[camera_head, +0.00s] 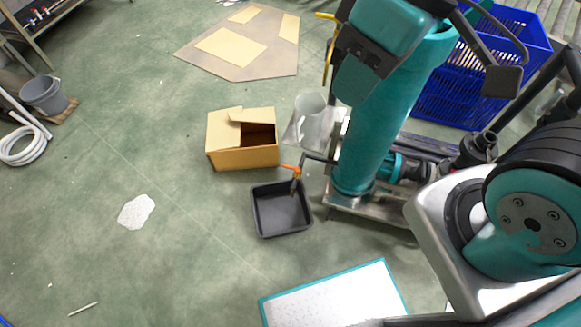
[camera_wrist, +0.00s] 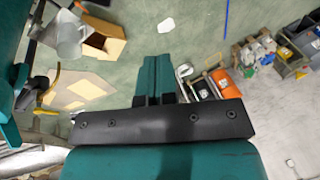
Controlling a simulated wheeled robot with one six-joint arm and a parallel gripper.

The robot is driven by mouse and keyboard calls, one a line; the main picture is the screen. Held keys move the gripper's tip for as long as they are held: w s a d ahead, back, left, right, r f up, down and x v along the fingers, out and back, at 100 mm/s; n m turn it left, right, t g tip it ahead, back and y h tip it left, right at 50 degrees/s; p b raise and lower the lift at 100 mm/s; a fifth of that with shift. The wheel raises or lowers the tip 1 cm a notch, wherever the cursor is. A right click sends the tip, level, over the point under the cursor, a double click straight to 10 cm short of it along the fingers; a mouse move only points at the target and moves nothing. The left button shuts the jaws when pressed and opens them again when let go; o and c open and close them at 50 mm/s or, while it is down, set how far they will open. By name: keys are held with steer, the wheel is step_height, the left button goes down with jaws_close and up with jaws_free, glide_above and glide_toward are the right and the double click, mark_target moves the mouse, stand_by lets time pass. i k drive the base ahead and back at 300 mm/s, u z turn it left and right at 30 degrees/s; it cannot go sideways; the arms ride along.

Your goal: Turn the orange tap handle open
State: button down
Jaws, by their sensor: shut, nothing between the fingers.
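The orange tap handle (camera_head: 291,168) sits on a dark tap pipe (camera_head: 320,159) in the head view. It is a small lever pointing left from the top of the spout. The spout hangs down over a black square tray (camera_head: 258,215) on the floor. The pipe runs right and passes out of sight at a large teal cylinder. My gripper (camera_head: 348,97) is raised, above and right of the handle, and apart from it. In the wrist view my gripper (camera_wrist: 156,62) has its teal fingers together with nothing between them.
An open cardboard box (camera_head: 242,160) and a grey jug (camera_head: 310,117) stand close behind the tap. A blue crate (camera_head: 455,105) stands back right. A teal-edged white panel (camera_head: 335,297) lies in front. The floor left of the tray is mostly clear, with a white patch (camera_head: 136,212).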

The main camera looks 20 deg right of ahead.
mark_target(297, 169)
steer(key=u, duration=1.7)
steer(key=i, duration=3.35)
steer(key=z, duration=5.4)
steer(key=i, duration=0.5)
steer(key=z, duration=0.05)
